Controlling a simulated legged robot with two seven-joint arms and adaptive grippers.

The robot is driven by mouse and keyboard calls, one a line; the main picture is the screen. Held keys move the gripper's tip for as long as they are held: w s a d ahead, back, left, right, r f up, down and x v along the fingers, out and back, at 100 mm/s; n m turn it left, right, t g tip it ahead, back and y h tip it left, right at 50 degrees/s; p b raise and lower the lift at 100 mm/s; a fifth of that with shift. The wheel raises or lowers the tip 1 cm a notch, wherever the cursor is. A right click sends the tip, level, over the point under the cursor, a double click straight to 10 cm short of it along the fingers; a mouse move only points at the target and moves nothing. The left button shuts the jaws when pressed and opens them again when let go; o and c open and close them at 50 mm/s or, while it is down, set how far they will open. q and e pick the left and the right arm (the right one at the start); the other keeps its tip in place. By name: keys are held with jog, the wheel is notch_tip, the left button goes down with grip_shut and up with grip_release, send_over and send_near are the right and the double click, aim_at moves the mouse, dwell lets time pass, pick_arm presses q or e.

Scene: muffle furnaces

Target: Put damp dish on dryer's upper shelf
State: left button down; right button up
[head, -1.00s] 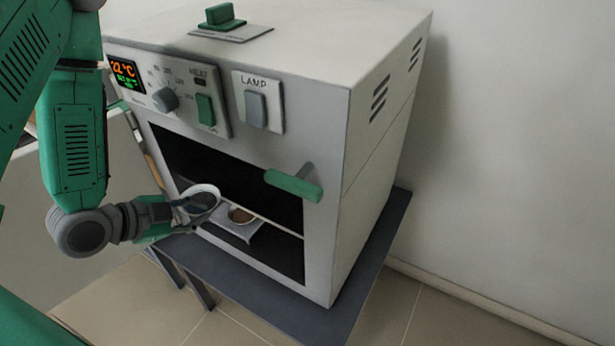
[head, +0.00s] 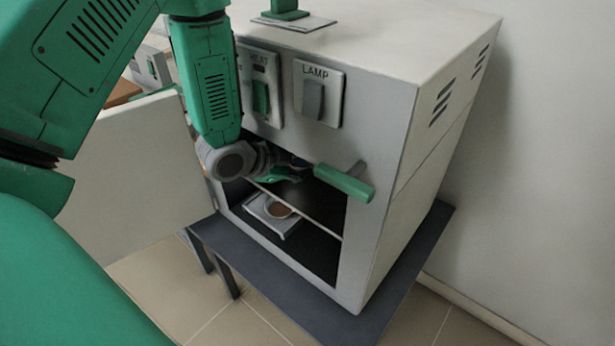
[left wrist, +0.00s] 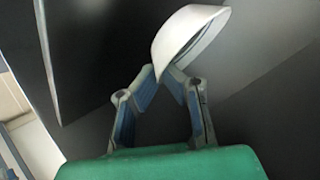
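A white dish (left wrist: 180,42) shows in the left wrist view, tilted, with its rim between the fingertips of my left gripper (left wrist: 164,74). That gripper is shut on it. In the head view my left gripper (head: 296,170) reaches into the upper part of the dryer's (head: 385,215) open front, above the shelf edge (head: 318,225). The held dish is mostly hidden there by the gripper and the dark interior. I cannot tell whether it touches the shelf. My right gripper is not in view.
A dish with brown contents (head: 278,210) sits on a pale plate (head: 257,207) low inside the dryer. The green handle (head: 345,184) juts out at the opening's upper right. The open door panel (head: 125,175) stands at left. A dark table (head: 330,322) supports the dryer.

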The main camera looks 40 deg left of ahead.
aim_at(305, 187)
pick_arm(q)
jog(key=shift+w, duration=0.45)
notch_tip(305, 187, down, 3)
jog(key=shift+s+a+f, duration=0.1)
jog(key=shift+s+a, duration=0.05)
jog(key=shift+f, duration=0.25)
jog(key=shift+d+r, duration=0.15)
jog(key=shift+d, duration=0.4)
jog(key=shift+b, duration=0.35)
jog(key=c, duration=2)
grip_release()
jog(key=shift+a+f, duration=0.2)
jog(key=shift+a, duration=0.1)
jog(key=shift+a+r, duration=0.1)
jog(key=shift+r, duration=0.1)
jog(key=shift+s+a+r, duration=0.1)
jog(key=shift+s+r, duration=0.05)
jog(key=shift+s, duration=0.2)
jog(key=p+v, duration=0.1)
jog(key=v, duration=1)
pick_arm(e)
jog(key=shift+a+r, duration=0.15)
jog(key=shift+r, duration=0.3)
